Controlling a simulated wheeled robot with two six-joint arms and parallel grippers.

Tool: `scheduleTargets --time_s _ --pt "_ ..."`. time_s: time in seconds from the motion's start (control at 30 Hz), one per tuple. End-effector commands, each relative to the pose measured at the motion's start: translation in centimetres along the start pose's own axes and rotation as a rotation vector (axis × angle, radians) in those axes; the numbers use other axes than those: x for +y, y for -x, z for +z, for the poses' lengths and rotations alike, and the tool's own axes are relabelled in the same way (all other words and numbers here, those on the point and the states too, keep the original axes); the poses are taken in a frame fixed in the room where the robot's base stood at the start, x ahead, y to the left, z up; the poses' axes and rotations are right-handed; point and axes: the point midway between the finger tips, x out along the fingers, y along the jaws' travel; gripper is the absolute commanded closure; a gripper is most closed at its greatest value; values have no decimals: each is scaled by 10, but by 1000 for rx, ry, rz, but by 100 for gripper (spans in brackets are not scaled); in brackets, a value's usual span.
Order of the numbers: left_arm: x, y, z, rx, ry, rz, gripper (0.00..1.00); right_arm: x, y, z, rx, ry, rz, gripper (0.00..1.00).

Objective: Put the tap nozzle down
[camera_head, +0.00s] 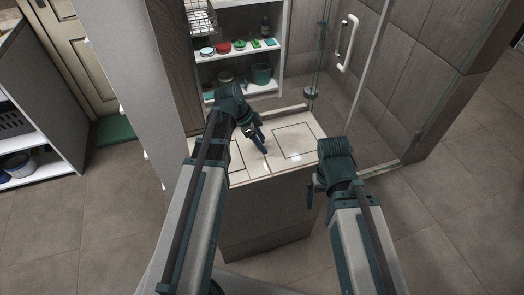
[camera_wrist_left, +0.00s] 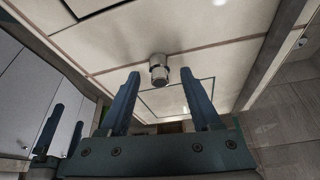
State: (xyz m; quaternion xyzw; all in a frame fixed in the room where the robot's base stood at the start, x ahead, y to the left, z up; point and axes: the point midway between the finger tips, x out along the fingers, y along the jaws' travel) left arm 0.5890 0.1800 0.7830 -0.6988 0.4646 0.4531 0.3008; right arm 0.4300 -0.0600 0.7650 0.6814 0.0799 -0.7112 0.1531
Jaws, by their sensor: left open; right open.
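The tap nozzle (camera_wrist_left: 159,71) is a small metallic cylinder with a dark band. In the left wrist view it stands on the pale panelled top (camera_wrist_left: 110,45), just past and between my left fingertips. My left gripper (camera_head: 259,146) is open, low over the same pale top (camera_head: 252,160) in the head view; it also shows in the left wrist view (camera_wrist_left: 160,78), with a gap on both sides of the nozzle. In the head view I cannot make out the nozzle by the fingers. My right gripper (camera_head: 314,192) is open and empty, beside the counter's right front edge.
The counter (camera_head: 265,215) has a dark wood front and square outlines on its top. Behind it stands a white shelf (camera_head: 233,60) with coloured tubs and bottles. A glass door with a white handle (camera_head: 346,43) is at the back right. The tiled floor at right is clear.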

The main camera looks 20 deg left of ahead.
Motion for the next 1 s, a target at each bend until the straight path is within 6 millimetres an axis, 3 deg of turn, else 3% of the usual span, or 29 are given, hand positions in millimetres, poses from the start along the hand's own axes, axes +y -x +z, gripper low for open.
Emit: scheduleTargets --time_s 0.03,0.3,0.67,1.0 --pt "0 -8 1 0 -1 0 36 -1 -8 0 0 0 0 0" --pt "0 -7 0 0 0 0 36 -1 -7 0 0 0 0 0" --pt "0 -7 0 0 0 -1 100 -1 -7 0 0 0 0 0" --pt "0 -7 0 0 0 -1 100 -1 -6 0 0 0 0 0"
